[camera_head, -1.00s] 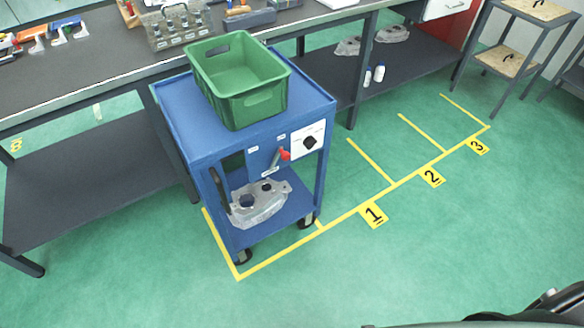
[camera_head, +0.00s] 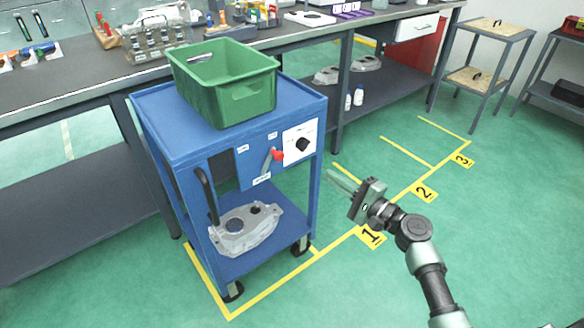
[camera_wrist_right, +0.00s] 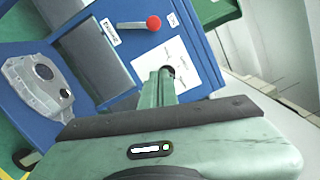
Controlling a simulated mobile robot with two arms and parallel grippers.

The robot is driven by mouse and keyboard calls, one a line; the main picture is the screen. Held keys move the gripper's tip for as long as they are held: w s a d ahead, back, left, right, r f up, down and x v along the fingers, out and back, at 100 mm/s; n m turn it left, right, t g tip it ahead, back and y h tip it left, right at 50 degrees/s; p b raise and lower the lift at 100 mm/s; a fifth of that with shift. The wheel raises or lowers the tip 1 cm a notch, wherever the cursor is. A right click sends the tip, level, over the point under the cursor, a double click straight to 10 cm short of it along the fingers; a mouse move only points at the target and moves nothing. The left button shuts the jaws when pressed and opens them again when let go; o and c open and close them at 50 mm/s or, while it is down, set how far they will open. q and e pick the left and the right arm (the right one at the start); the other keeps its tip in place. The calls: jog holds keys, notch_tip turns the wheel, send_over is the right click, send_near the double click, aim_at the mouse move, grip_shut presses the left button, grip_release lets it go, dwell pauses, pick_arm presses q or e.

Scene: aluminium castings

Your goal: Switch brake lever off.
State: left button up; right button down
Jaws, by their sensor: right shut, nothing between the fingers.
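The brake lever (camera_head: 268,162) is a grey lever with a red knob on the front panel of the blue cart (camera_head: 232,128). Its knob points up and to the right. In the right wrist view the lever (camera_wrist_right: 132,25) shows with its red knob beyond the fingers. Small white labels around it are too small to read. My right gripper (camera_head: 332,179) is shut and empty, in front and to the right of the panel, apart from the lever. Its fingers (camera_wrist_right: 163,80) also show in the right wrist view. My left gripper is not in view.
A white plate with a black knob (camera_head: 303,144) sits right of the lever. A green crate (camera_head: 225,85) stands on the cart, and a metal casting (camera_head: 247,230) lies on its lower shelf. A workbench (camera_head: 75,88) runs behind. The floor in front is clear.

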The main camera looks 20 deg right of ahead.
jog(key=shift+w, duration=0.1)
